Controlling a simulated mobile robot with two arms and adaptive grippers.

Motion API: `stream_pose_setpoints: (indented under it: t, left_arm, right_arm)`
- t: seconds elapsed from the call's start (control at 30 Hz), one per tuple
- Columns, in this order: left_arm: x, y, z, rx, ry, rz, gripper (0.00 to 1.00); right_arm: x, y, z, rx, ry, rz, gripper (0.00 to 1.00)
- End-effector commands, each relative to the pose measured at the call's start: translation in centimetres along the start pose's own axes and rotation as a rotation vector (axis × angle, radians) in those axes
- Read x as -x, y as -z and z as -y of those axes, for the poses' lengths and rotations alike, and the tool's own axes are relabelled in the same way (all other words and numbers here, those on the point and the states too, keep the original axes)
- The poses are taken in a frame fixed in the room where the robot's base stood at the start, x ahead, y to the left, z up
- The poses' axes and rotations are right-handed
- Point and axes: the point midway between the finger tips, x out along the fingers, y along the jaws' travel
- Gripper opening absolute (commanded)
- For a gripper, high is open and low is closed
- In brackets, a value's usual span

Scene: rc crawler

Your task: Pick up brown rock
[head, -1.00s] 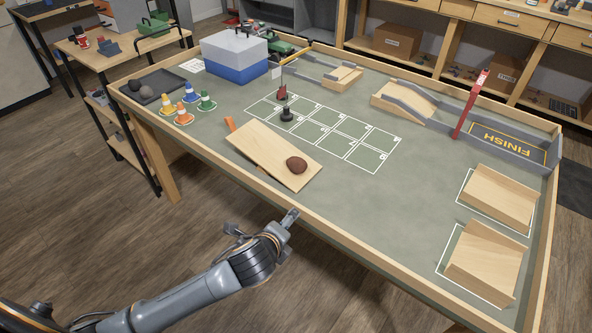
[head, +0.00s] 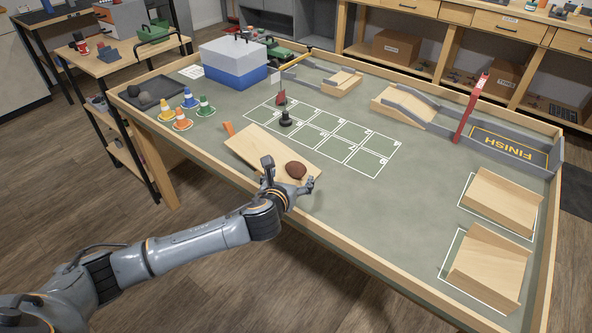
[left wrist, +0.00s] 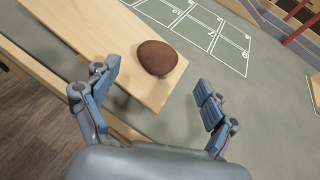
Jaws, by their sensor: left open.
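The brown rock (head: 296,170) rests on the low end of a tilted wooden board (head: 262,145) near the table's front edge. My left gripper (head: 291,171) is open, just in front of the rock at the near rim of the table. In the left wrist view the rock (left wrist: 157,58) lies ahead of the two spread fingers (left wrist: 158,95) and is not between them. The fingers do not appear to touch it. My right gripper is not in view.
A wooden rim (head: 390,270) runs along the table's front edge. Small cones (head: 181,120), a dark tray (head: 160,96) and a blue-and-white box (head: 233,62) stand at the left. Wooden ramps (head: 484,262) stand at the right. The numbered grid (head: 368,160) is mostly clear.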

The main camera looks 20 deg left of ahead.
Motion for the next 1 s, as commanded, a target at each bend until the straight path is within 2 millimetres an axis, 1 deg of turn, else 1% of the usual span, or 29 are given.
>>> stream_pose_setpoints:
  t: [0.17, 0.4, 0.5, 0.6, 0.77, 0.8, 0.87, 0.9, 0.97, 1.0]
  left_arm:
    - [-1.2, -0.1, 0.0, 0.002, 0.0, 0.0, 0.85]
    - [-4.6, -0.2, -0.4, 0.003, 0.0, 0.0, 0.85]
    - [-5.6, -0.3, -0.4, 0.003, 0.001, 0.0, 0.85]
    - [-5.9, -0.2, -0.4, 0.003, 0.001, -0.001, 0.85]
    - [-5.9, -0.3, -0.4, 0.003, 0.001, -0.001, 0.85]
    - [-5.9, -0.3, -0.4, 0.003, 0.001, -0.001, 0.83]
    - [-5.9, -0.3, -0.4, 0.003, 0.001, -0.001, 0.71]
    - [-5.9, -0.3, -0.4, 0.003, 0.001, -0.001, 0.63]
    - [-5.9, -0.3, -0.4, 0.003, 0.001, -0.001, 0.51]
    - [-5.9, -0.3, -0.4, 0.003, 0.001, -0.001, 0.42]
  right_arm:
    - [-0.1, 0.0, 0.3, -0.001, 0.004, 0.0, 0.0]
    - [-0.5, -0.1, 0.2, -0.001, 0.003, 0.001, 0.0]
    - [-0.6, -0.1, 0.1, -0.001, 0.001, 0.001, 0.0]
    - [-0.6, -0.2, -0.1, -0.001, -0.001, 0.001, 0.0]
    - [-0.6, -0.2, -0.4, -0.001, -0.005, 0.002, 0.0]
    - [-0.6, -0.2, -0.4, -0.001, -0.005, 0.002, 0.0]
    - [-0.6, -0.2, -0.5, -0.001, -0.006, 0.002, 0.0]
    - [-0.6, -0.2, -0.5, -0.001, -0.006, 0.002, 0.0]
    - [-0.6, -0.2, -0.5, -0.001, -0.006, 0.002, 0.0]
    - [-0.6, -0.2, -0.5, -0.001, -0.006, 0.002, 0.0]
